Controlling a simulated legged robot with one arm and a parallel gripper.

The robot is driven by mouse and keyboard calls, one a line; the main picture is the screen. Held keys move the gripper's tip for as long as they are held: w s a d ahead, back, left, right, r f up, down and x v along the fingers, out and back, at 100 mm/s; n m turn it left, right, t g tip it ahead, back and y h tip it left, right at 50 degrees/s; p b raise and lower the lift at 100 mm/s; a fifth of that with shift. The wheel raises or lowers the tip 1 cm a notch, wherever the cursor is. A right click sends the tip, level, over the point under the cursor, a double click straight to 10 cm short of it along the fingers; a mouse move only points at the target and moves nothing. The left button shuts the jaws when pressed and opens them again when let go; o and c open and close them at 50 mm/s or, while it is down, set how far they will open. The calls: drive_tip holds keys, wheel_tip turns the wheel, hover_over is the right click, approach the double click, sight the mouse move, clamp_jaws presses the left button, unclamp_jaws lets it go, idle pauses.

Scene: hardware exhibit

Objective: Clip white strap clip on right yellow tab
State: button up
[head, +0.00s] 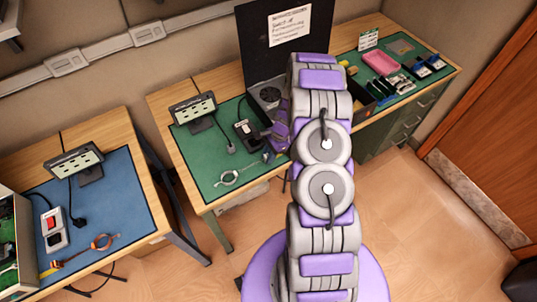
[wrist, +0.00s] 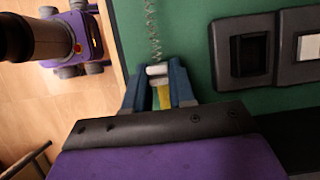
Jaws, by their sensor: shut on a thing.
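The white strap (head: 230,178) lies as a loop on the green mat (head: 205,150), and its thin cord runs right toward my gripper (head: 268,157). In the wrist view my gripper (wrist: 155,88) has its blue fingers shut on the white strap clip (wrist: 157,71), low over the green mat near the table's edge. A coiled cord leads up from the clip. A yellow piece (wrist: 163,97) shows between the fingers just below the white end; I cannot tell whether it is part of the clip or a tab. My arm hides the area right of the gripper in the head view.
A black switch box (head: 243,131) stands on the mat; it is also close right of my gripper in the wrist view (wrist: 243,50). A power strip (head: 192,107) and an open black case with a sign (head: 289,25) stand behind. A blue-mat table (head: 112,190) is at left.

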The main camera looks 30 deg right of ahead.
drive_tip(key=o, duration=0.9)
drive_tip(key=o, duration=0.3)
drive_tip(key=shift+r+p, duration=0.55)
drive_tip(key=shift+r, duration=0.2)
idle(0.9)
drive_tip(key=shift+r+p, duration=1.65)
drive_tip(key=shift+r, duration=1.2)
